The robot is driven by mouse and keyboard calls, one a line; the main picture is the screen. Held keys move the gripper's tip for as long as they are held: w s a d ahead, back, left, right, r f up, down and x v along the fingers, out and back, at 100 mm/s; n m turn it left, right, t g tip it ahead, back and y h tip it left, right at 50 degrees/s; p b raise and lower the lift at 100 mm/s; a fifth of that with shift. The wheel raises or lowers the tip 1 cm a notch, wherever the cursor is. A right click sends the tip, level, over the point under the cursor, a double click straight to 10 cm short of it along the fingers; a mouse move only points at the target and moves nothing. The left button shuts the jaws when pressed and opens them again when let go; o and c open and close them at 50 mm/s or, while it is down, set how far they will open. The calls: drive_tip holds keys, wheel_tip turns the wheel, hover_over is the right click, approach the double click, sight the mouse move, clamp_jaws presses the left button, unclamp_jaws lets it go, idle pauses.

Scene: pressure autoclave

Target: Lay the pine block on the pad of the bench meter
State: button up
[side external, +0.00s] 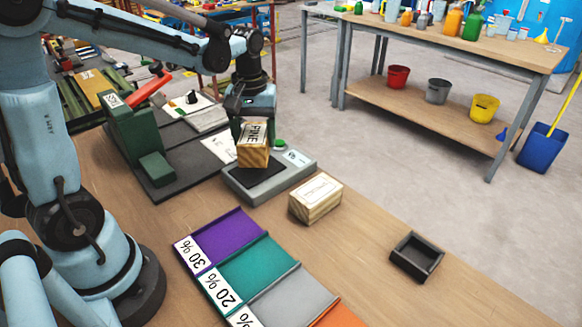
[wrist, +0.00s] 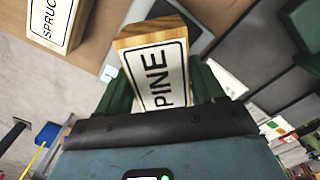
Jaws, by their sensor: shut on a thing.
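The pine block (side external: 253,154), wooden with a white PINE label, is held between the green fingers of my gripper (side external: 253,132). In the wrist view the block (wrist: 157,70) sits between both fingers of my gripper (wrist: 160,82), its label facing the camera. The bench meter (side external: 292,181) is a grey box with a dark pad (side external: 268,179) on top and a green button at its back. The block is over the rear part of the pad, roughly upright. I cannot tell whether its underside touches the pad. Part of the meter is hidden behind the block.
A second wooden block (side external: 316,198), labelled SPRUCE in the wrist view (wrist: 55,20), stands right of the meter. Coloured percent bays (side external: 235,262) lie in front. A small black tray (side external: 417,257) is at right. A green machine (side external: 137,135) stands left of my gripper.

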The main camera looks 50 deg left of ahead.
sight(254, 135)
drive_tip(key=shift+f, duration=1.95)
drive_tip(key=shift+f, duration=0.15)
drive_tip(key=o, duration=1.2)
drive_tip(key=shift+c, duration=0.2)
wheel_tip(254, 135, up, 12)
drive_tip(key=shift+r, duration=0.1)
drive_tip(key=shift+s+d, duration=0.2)
drive_tip(key=s+d+f+m+t, duration=0.4)
drive_tip(key=s+d+m+t, duration=0.2)
drive_tip(key=m, duration=0.3)
drive_tip(key=shift+s+d+f+t, duration=0.3)
drive_tip(key=shift+d+f+t, duration=0.1)
drive_tip(key=shift+d+t, duration=0.2)
